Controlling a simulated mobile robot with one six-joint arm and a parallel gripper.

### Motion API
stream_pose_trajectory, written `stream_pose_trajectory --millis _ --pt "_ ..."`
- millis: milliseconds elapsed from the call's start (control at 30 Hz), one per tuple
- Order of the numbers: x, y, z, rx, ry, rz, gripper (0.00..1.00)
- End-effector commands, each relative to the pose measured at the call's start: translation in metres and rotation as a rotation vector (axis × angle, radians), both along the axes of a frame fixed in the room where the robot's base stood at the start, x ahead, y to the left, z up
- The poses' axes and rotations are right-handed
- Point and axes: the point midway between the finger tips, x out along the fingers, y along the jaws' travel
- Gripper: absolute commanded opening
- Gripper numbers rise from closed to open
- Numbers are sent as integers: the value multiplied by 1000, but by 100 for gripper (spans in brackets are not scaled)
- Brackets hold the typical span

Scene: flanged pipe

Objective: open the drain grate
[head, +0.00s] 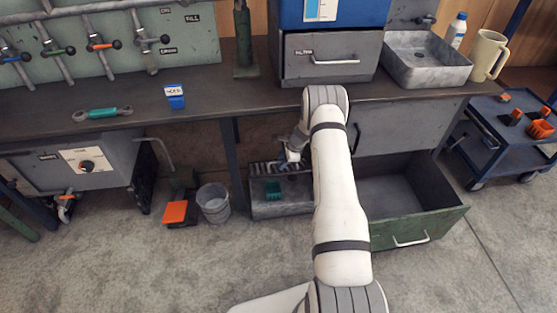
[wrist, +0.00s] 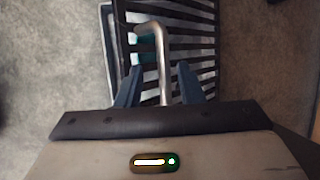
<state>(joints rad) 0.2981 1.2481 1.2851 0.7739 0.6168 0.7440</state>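The drain grate (wrist: 195,45) is a dark slatted panel, below my gripper in the wrist view. It also shows in the head view (head: 262,168) at the top of a grey floor box (head: 285,209) under the bench. A bent metal bar handle (wrist: 153,33) rises over the grate. My gripper (wrist: 160,76) is open, its two blue fingers on either side of the handle's bar with gaps showing. In the head view my gripper (head: 292,150) is partly hidden by my arm. Teal shows at the box. I cannot tell how far the grate is tilted.
An open green-fronted drawer (head: 418,222) stands right of my arm. A metal bucket (head: 213,203) and an orange pedal (head: 175,212) are left of the box. The workbench (head: 225,95) overhangs behind. Open concrete floor lies in front.

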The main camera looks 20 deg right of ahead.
Motion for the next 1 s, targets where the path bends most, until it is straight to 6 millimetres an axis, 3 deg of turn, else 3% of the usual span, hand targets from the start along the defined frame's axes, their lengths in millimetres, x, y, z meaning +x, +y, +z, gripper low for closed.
stream_pose_trajectory --millis 200,433,867,1000 --pt "-30 -44 1 2 4 -6 34" --pt "-54 -78 0 1 3 -4 34" --pt "-62 -90 -2 1 2 -1 34" --pt "-61 -89 3 -2 -1 7 25"
